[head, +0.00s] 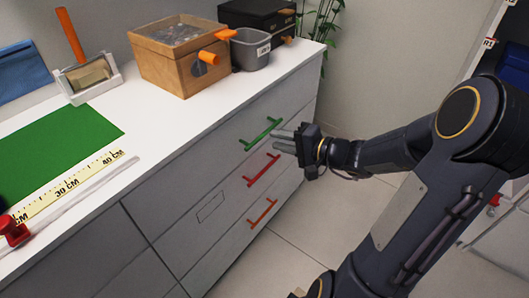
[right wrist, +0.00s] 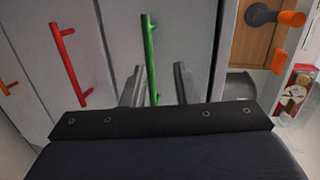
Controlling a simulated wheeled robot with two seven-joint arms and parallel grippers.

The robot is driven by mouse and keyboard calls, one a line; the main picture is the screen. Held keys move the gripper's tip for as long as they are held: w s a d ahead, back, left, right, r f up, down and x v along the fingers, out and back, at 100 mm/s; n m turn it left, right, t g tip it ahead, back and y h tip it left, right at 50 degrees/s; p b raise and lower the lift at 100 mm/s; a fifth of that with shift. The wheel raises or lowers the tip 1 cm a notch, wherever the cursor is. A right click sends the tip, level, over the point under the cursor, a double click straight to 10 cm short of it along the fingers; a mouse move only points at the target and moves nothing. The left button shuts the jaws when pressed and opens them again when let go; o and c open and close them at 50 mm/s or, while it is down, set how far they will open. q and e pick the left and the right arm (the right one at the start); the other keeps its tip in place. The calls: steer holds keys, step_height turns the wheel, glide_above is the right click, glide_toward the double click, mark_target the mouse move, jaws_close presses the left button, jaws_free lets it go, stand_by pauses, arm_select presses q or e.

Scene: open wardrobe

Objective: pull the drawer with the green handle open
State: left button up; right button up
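The green handle (head: 260,134) is on the top drawer (head: 217,153) of the grey cabinet, and this drawer looks closed. My right gripper (head: 283,141) is just to the right of the green handle, its fingers pointing at the drawer front. In the right wrist view, the gripper (right wrist: 158,88) is open, with the green handle (right wrist: 150,55) showing between its two fingers. I cannot tell whether the fingers touch it. My left gripper is in neither view.
Below are a red handle (head: 263,170) and an orange handle (head: 262,213) on other drawers. The white countertop (head: 160,128) holds a wooden box (head: 175,60), a grey bin (head: 251,50) and a green mat (head: 60,148). The floor (head: 300,235) before the drawers is clear.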

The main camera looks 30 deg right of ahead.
mark_target(266, 134)
steer(key=shift+m+t+h, duration=0.4)
steer(key=shift+m+h, duration=0.1)
steer(key=shift+m, duration=0.1)
steer(key=w+f, duration=0.1)
steer(key=w, duration=0.1)
steer(key=w+f, duration=0.1)
steer(key=w, duration=0.2)
steer(key=w+f+b, duration=0.1)
steer(key=w, duration=0.1)
steer(key=shift+w+a+f, duration=0.2)
steer(key=shift+w+a, duration=0.05)
steer(key=shift+w, duration=0.15)
jaws_close()
